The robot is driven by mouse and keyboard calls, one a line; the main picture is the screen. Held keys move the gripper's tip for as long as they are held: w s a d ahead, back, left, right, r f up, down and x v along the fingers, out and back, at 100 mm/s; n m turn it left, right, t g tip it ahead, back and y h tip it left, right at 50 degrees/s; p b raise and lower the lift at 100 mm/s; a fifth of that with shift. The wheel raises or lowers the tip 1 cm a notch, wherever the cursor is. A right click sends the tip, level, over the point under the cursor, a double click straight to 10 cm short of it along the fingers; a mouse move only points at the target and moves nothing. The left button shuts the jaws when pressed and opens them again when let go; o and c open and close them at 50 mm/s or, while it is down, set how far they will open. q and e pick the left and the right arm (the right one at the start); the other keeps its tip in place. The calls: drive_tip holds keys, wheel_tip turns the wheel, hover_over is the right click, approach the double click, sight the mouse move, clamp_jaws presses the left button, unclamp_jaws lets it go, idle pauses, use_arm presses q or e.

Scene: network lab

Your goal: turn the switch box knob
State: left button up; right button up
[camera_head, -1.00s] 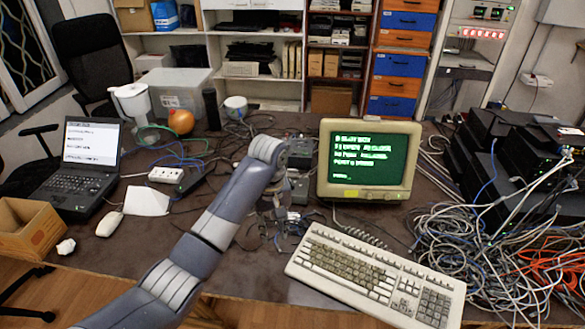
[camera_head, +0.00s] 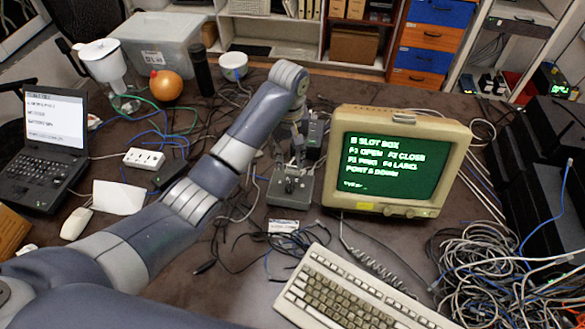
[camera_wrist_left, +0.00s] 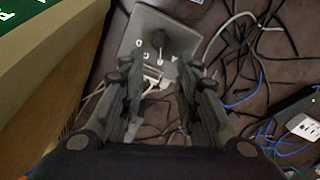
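The switch box (camera_head: 290,200) is a small grey box on the desk just left of the monitor. In the left wrist view its pale grey top (camera_wrist_left: 132,38) carries a dark round knob (camera_wrist_left: 160,39), with small white marks near it. My left gripper (camera_head: 291,168) hangs over the switch box and hides part of it in the head view. In the left wrist view my left gripper (camera_wrist_left: 157,68) is open, its two dark fingers apart with nothing held. The knob lies beyond the fingertips, roughly between them, and appears untouched. My right gripper is not in view.
The monitor (camera_head: 395,165) stands close right of the switch box. A keyboard (camera_head: 355,290) lies in front, with loose black cables (camera_head: 235,243) to its left. A dark adapter box (camera_head: 315,138) stands behind the switch box. A power strip (camera_head: 144,159) lies further left.

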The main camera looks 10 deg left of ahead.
use_arm(q)
hover_over(290, 183)
wheel_tip(290, 183, down, 4)
drive_tip(key=shift+s+a+f+p, duration=0.1)
drive_tip(key=shift+s+p, duration=0.05)
drive_tip(key=shift+p, duration=0.15)
drive_tip(key=f, duration=0.5)
drive_tip(key=shift+w+f, duration=0.2)
drive_tip(key=shift+f, duration=0.25)
drive_tip(key=shift+c, duration=0.6)
clamp_jaws()
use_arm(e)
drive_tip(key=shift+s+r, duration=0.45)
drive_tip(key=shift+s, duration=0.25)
